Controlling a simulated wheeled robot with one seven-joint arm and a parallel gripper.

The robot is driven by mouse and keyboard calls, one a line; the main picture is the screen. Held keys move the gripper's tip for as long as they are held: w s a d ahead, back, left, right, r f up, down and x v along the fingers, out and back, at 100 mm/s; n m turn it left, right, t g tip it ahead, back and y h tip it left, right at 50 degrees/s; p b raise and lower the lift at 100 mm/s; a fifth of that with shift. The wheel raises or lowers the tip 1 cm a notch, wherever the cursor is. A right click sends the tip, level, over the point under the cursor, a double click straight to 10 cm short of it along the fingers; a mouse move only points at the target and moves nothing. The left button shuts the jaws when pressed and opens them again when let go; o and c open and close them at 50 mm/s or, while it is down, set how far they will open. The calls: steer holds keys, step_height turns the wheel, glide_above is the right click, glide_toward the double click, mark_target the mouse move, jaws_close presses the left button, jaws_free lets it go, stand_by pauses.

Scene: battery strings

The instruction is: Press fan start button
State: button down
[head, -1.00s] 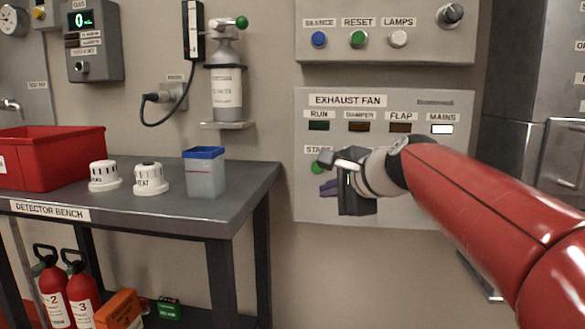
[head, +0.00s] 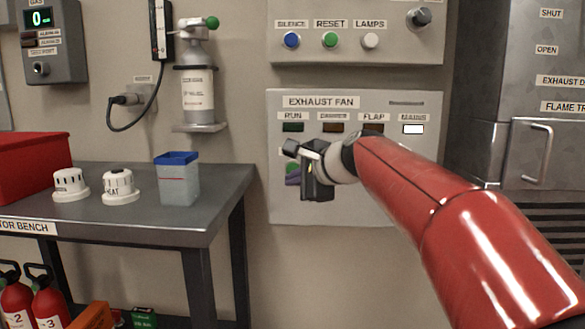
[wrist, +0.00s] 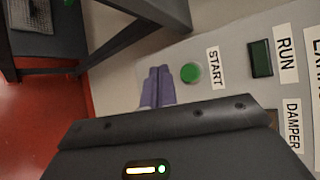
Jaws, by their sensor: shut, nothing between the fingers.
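The exhaust fan panel (head: 400,205) is on the wall, with RUN, DAMPER, FLAP and MAINS lamps. The green start button (head: 292,168) is partly hidden behind my gripper (head: 292,178) in the head view. In the wrist view the round green start button (wrist: 191,73) shows clearly beside its START label. The purple fingers of my gripper (wrist: 157,86) are together and empty, just left of the button in that view. I cannot tell whether they touch the panel. The MAINS lamp (head: 413,129) is lit white; the RUN lamp (head: 293,127) is dark green.
Above is a panel with SILENCE, RESET and LAMPS buttons (head: 330,40). The detector bench (head: 120,222) on the left holds a red bin (head: 30,165), white detectors (head: 118,187) and a blue-rimmed cup (head: 178,180). A grey metal cabinet (head: 490,95) stands at right.

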mark_target(289, 173)
steer(key=shift+w+p, duration=0.85)
steer(key=shift+w, duration=1.45)
steer(key=shift+w, duration=0.15)
steer(key=shift+w+p, duration=0.25)
steer(key=shift+p, duration=0.05)
steer(key=shift+w+d+p, duration=0.1)
steer(key=shift+w+p, duration=0.35)
steer(key=shift+w, duration=0.25)
stand_by(0.9)
stand_by(0.3)
steer(key=shift+s+b, duration=0.5)
steer(key=shift+s, duration=0.6)
steer(key=s+b, duration=0.1)
steer(key=s, duration=0.4)
steer(key=shift+b, duration=0.35)
